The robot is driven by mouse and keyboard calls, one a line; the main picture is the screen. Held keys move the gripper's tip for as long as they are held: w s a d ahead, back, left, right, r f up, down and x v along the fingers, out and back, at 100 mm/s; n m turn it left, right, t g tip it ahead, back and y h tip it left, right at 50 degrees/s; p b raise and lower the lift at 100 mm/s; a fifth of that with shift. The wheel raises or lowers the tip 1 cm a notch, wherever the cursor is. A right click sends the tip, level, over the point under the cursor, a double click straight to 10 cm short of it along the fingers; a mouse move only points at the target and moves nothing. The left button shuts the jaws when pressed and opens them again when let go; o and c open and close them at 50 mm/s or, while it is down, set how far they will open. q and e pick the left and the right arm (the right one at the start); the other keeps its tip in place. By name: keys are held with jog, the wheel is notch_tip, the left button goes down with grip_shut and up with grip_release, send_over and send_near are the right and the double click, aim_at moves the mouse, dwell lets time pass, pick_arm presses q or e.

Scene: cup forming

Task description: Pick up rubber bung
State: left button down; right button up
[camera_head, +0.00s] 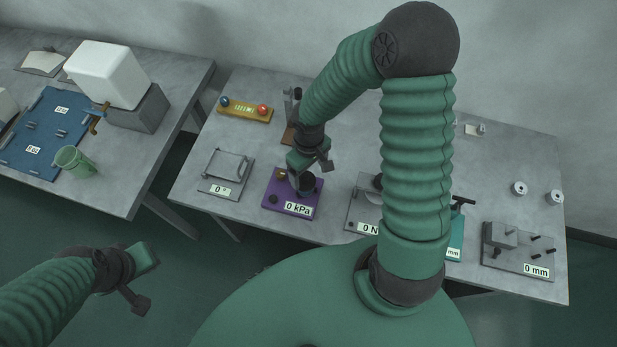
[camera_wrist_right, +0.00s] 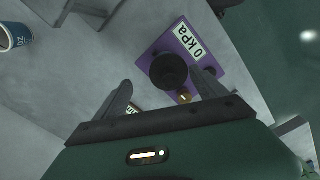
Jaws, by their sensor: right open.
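A dark round piece that looks like the rubber bung (camera_head: 305,184) stands on the purple base (camera_head: 279,203) marked 0 kPa. In the right wrist view the dark piece (camera_wrist_right: 169,71) shows from above, beyond and between the fingertips, with the purple base (camera_wrist_right: 183,40) around it. My right gripper (camera_head: 309,166) is over the base, open and empty; its fingers (camera_wrist_right: 163,88) are apart from the dark piece. My left gripper (camera_head: 142,277) is open and empty over the floor, in front of the tables.
A grey plate (camera_head: 226,187) with a label is left of the purple base, and a plate marked 0 N (camera_head: 362,208) is right. A yellow box (camera_head: 245,110) is behind. A 0 mm fixture (camera_head: 517,250) stands far right. The left table holds a green cup (camera_head: 75,161).

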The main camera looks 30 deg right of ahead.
aim_at(301, 179)
jog(key=shift+f, duration=0.85)
jog(key=shift+s+a+f, duration=0.1)
jog(key=shift+a, duration=0.3)
jog(key=shift+a+r, duration=0.2)
jog(key=shift+a, duration=0.7)
jog(key=shift+c, duration=2.1)
jog(key=shift+d+f, duration=0.1)
jog(key=shift+d, duration=0.3)
jog(key=shift+c, duration=1.2)
jog(key=shift+d, duration=0.3)
jog(key=shift+c, duration=1.1)
jog(key=shift+d, duration=0.15)
jog(key=shift+c, duration=1.3)
jog(key=shift+s, duration=0.15)
jog(key=shift+c, duration=1.2)
pick_arm(q)
jog(key=shift+s+a+f, duration=0.1)
jog(key=shift+a+f, duration=0.1)
jog(key=shift+a, duration=0.3)
jog(key=shift+a+f, duration=0.15)
jog(key=shift+a, duration=0.35)
pick_arm(e)
jog(key=shift+a, duration=0.4)
grip_shut()
